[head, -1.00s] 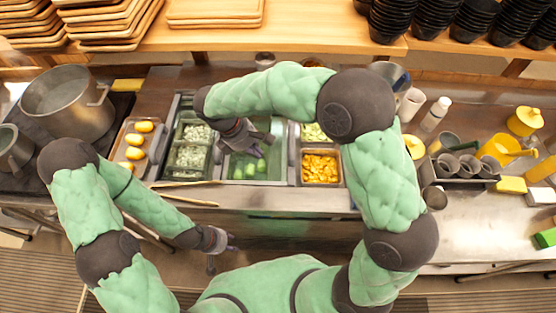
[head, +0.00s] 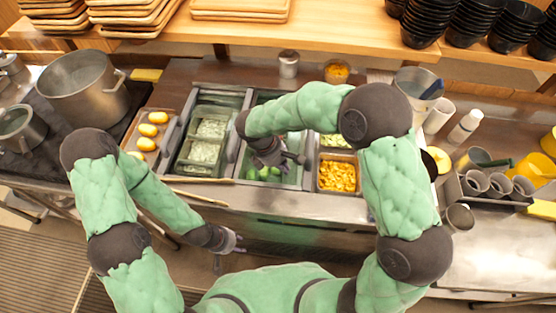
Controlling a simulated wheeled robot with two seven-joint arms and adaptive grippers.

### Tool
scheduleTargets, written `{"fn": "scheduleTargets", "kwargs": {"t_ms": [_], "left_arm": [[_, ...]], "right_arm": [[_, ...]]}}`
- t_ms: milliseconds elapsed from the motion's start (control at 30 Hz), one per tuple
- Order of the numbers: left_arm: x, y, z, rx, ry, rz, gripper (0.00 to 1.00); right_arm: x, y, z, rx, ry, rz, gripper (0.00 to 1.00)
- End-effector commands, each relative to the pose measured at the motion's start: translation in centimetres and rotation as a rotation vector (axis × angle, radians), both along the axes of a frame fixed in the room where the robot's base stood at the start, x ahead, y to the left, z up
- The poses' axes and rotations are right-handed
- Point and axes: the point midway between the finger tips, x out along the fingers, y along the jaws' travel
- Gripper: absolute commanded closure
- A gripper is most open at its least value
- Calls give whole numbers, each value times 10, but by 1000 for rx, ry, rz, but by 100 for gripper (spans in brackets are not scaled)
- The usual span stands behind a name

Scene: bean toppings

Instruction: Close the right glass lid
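The topping station has sunken wells in the counter. The right well holds a pan of orange-yellow pieces (head: 338,177) and a pan of pale green pieces (head: 335,141), both visible from above. I cannot make out a separate right glass lid; my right forearm covers the back of that area. The middle well has green pieces (head: 263,174) at its front. My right gripper (head: 289,163) hangs over the middle well near its right edge, fingers apart, with nothing visible between them. My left gripper (head: 229,251) is open and empty in front of the counter.
A left well holds pans of pale chopped topping (head: 204,152). Left of it are a tray of yellow items (head: 148,130) and a metal pot (head: 85,88). A utensil rack (head: 485,187) and a white bottle (head: 465,127) stand right. A stick (head: 195,197) lies along the front edge.

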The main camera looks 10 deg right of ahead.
Motion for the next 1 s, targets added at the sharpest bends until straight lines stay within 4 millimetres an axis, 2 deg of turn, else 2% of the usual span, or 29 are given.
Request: {"fn": "scheduleTargets", "kwargs": {"t_ms": [100,233,800,1000], "left_arm": [[0,0,-3,0,0,0,60],[0,0,-5,0,0,0,60],[0,0,-5,0,0,0,60],[0,0,-1,0,0,0,60]], "right_arm": [[-2,-19,1,1,-2,-5,100],[-2,-32,1,1,-1,-2,100],[-4,-41,2,0,0,-1,100],[-11,-65,3,-1,0,-4,100]]}}
